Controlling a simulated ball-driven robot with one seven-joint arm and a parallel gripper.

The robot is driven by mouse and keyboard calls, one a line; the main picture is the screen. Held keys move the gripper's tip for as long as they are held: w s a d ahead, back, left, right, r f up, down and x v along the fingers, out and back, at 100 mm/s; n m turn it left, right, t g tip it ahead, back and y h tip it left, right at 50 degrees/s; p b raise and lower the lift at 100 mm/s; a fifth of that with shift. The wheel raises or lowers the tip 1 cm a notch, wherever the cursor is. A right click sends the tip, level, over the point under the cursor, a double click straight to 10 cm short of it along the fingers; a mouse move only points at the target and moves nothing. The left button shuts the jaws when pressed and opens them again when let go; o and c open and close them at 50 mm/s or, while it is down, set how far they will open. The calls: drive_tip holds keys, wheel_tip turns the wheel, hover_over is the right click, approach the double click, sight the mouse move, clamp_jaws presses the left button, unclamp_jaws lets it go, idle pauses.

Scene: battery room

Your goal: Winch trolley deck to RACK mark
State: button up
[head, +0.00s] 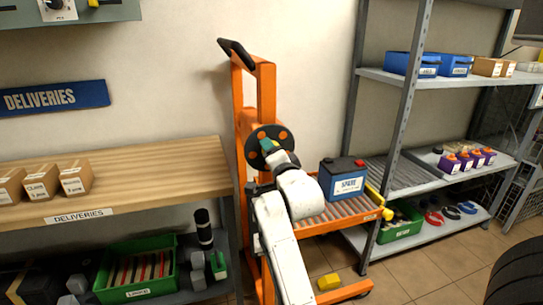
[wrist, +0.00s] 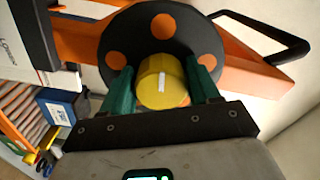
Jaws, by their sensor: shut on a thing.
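The orange winch trolley (head: 265,85) stands between the wooden bench and the grey rack. Its roller deck (head: 338,222) carries a blue and black battery (head: 342,180) with a SPARE label. In the wrist view the battery (wrist: 62,106) is at lower left. The black winch wheel (head: 258,134) with orange spots is on the mast. In the wrist view the wheel (wrist: 128,38) faces me, with a yellow knob (wrist: 160,82). My gripper (wrist: 162,85) is shut on the knob, one green finger on each side. I cannot make out a RACK mark; my arm covers part of the mast.
The grey rack (head: 404,90) at right has a middle shelf with rollers (head: 395,175) near the deck. The wooden bench (head: 150,165) with boxes is at left. A dark tyre (head: 520,275) is at lower right.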

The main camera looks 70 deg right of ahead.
drive_tip(key=o, duration=1)
drive_tip(key=shift+c, duration=0.2)
drive_tip(key=b+v, duration=0.1)
drive_tip(key=v, duration=0.9)
drive_tip(key=shift+s+a, duration=0.25)
drive_tip(key=shift+a, duration=0.05)
